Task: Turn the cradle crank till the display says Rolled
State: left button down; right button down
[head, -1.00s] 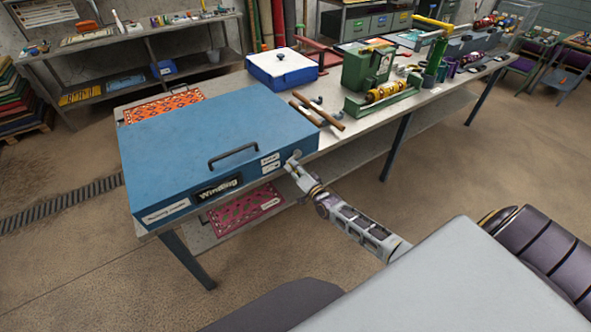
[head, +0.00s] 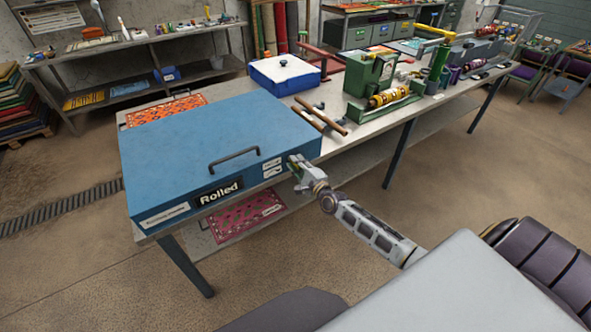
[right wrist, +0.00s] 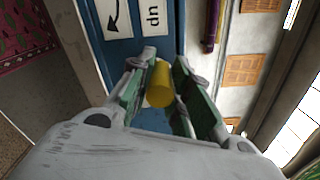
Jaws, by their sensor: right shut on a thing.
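My right gripper (head: 296,163) is at the right end of the box's front. In the right wrist view, its fingers (right wrist: 158,72) are shut on a yellow crank handle (right wrist: 160,86). In the head view the gripper hides the crank. White labels (right wrist: 153,17) on the blue front, one with a curved arrow, are beyond the fingers. My left gripper is not in view.
Wooden-handled tools (head: 320,117), a blue-and-white box (head: 284,74) and a green machine (head: 370,75) stand farther along the bench (head: 345,143). A red patterned mat (head: 245,216) lies on the shelf below.

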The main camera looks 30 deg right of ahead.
jog(key=m, duration=0.1)
jog(key=d+r+m+b, duration=0.1)
jog(key=m, duration=0.1)
jog(key=shift+m+b, duration=0.3)
jog(key=shift+w+d+r+m+b, duration=0.1)
jog(key=shift+d+r+m+b, duration=0.15)
jog(key=shift+m, duration=0.45)
jog(key=shift+d+r+m+b, duration=0.15)
jog(key=shift+d+m+b, duration=0.2)
jog(key=shift+m, duration=0.35)
jog(key=c, duration=1.3)
grip_release()
jog(key=s+d, duration=0.1)
jog(key=s, duration=1.1)
